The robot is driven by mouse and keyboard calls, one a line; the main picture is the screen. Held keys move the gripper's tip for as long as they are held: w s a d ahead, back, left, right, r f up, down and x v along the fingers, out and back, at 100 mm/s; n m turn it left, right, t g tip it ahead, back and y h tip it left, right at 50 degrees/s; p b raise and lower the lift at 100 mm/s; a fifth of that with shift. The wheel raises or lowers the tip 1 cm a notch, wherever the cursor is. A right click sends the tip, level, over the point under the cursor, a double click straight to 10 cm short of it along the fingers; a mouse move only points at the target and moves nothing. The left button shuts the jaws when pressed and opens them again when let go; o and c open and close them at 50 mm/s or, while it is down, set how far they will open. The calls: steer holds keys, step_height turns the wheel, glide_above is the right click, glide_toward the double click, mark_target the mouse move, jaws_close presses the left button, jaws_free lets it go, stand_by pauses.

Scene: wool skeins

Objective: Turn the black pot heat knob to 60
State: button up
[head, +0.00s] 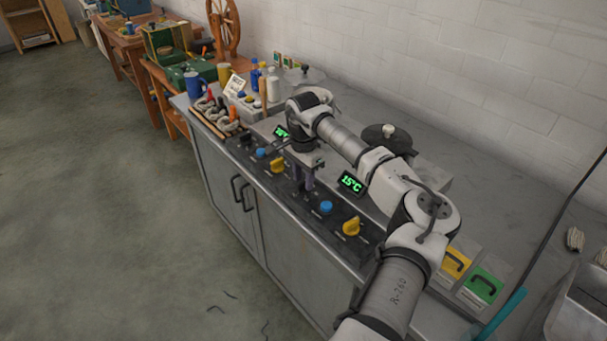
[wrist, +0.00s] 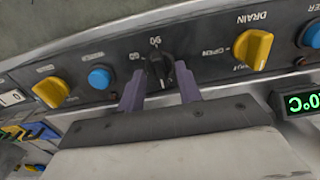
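The heat knob (wrist: 158,70) is black and sits on the dark control panel in the wrist view, with 60 and 90 printed beside it. Its exact pointing is hard to read. My gripper (wrist: 160,88) has its two purple fingers apart, one on each side of the knob, with gaps visible. In the head view my gripper (head: 303,184) reaches down to the panel between a yellow and a blue control, and the knob is hidden there. A green display (head: 351,183) by this station reads 15°C. A black pot lid (head: 388,138) with a pale handle shows behind my arm.
A yellow DRAIN knob (wrist: 252,48) and a blue button (wrist: 100,78) flank the heat knob. Another yellow knob (head: 351,227) is farther right in the head view. Bottles (head: 273,87) and a blue mug (head: 195,84) stand at the counter's far end.

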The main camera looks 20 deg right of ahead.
steer(key=shift+f, duration=0.25)
jaws_close()
